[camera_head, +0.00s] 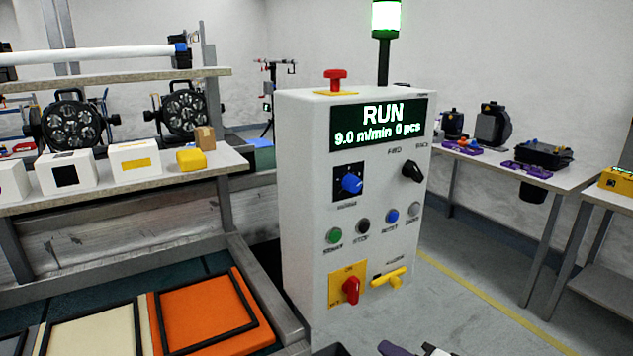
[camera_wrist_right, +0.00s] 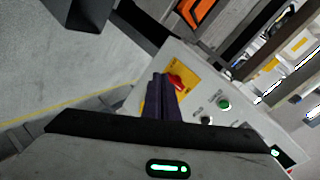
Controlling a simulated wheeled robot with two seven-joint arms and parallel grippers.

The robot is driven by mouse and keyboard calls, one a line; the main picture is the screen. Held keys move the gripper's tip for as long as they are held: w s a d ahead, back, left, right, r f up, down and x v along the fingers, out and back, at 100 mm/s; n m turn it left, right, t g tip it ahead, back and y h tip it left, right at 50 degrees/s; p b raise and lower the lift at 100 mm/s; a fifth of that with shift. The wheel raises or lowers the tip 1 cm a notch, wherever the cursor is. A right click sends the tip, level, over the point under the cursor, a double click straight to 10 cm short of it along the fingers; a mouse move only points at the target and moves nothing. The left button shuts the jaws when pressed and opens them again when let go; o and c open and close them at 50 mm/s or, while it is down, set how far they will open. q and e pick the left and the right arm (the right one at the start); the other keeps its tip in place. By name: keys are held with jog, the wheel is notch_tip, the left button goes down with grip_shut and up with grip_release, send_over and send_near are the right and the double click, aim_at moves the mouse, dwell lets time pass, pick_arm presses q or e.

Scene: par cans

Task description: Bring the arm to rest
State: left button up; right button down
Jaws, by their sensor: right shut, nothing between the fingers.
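My right gripper (camera_head: 392,348) shows only in part at the bottom edge of the head view, in front of and below the control cabinet. In the right wrist view its dark fingers (camera_wrist_right: 161,88) are together with nothing between them. They point toward the cabinet face, overlapping the red switch on its yellow plate in the picture; I see no clear contact. My left gripper is in neither view.
The white control cabinet (camera_head: 300,200) reads RUN, with a green-lit lamp (camera_head: 386,20) on top. It carries a red rotary switch (camera_head: 351,290) and a yellow handle (camera_head: 388,278). A shelf with stage lights stands left, a table (camera_head: 560,178) right. Floor right of the cabinet is clear.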

jog(key=s+d+f+n+g+h, duration=0.1)
jog(key=s+f+n, duration=0.3)
jog(key=s+f, duration=0.7)
jog(key=s+d+f+n+g+h, duration=0.1)
jog(key=s+f+n, duration=0.4)
jog(key=s+f, duration=0.5)
notch_tip(320, 180, down, 5)
jog(key=shift+s+f+g+h, duration=0.1)
jog(key=shift+s+g+h, duration=0.35)
jog(key=shift+g, duration=0.25)
